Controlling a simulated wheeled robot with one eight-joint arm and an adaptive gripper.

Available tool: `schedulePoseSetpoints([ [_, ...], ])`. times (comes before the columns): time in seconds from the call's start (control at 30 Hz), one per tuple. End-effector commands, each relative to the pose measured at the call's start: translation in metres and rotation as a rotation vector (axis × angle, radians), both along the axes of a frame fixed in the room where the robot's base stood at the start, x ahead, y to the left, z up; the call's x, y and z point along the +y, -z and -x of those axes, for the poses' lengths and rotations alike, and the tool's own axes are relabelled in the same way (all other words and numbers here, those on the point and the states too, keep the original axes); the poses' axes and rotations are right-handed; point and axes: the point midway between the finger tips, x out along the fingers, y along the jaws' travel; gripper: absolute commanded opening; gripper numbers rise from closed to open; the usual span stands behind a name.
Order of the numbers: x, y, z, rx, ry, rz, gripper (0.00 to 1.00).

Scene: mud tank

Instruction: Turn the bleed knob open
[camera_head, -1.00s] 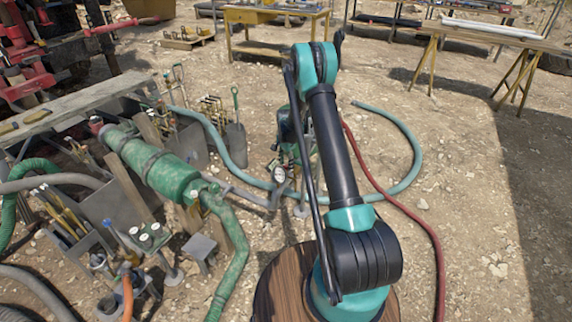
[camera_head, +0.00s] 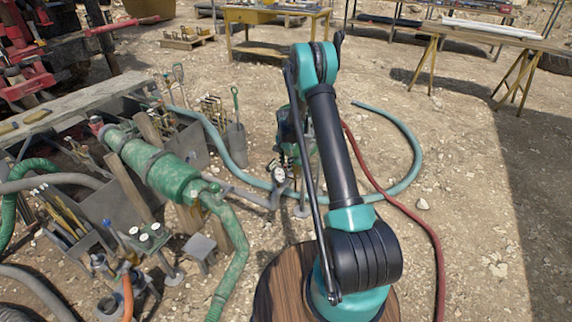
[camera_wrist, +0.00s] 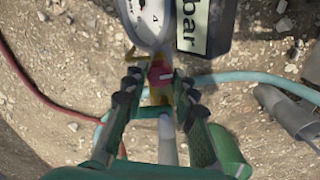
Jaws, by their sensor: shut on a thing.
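In the wrist view the bleed knob (camera_wrist: 160,70) is a small red knob with a pale pointer, on a brass-coloured fitting below a round white gauge (camera_wrist: 148,18). My gripper (camera_wrist: 159,77) has its two dark fingers on either side of the knob and is shut on it. The fingertips partly cover the knob's sides. A pale pipe (camera_wrist: 168,140) shows below the fitting between the fingers. In the head view the gauge (camera_head: 279,174) shows low beside my arm. The knob is too small or hidden there to make out.
A dark block marked "bar" (camera_wrist: 207,25) stands right of the gauge. A red hose (camera_head: 425,235) and a teal hose (camera_head: 408,150) lie on the gravel. A green pump cylinder (camera_head: 160,172) and tool bins stand at left.

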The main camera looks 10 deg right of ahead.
Motion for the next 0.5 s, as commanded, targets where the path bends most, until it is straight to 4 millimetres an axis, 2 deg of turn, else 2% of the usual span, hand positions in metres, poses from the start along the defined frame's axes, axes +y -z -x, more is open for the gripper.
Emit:
schedulePoseSetpoints([
  [0.5, 0.0006, -0.0002, -0.0006, 0.0, -0.472, 0.0, 0.0],
])
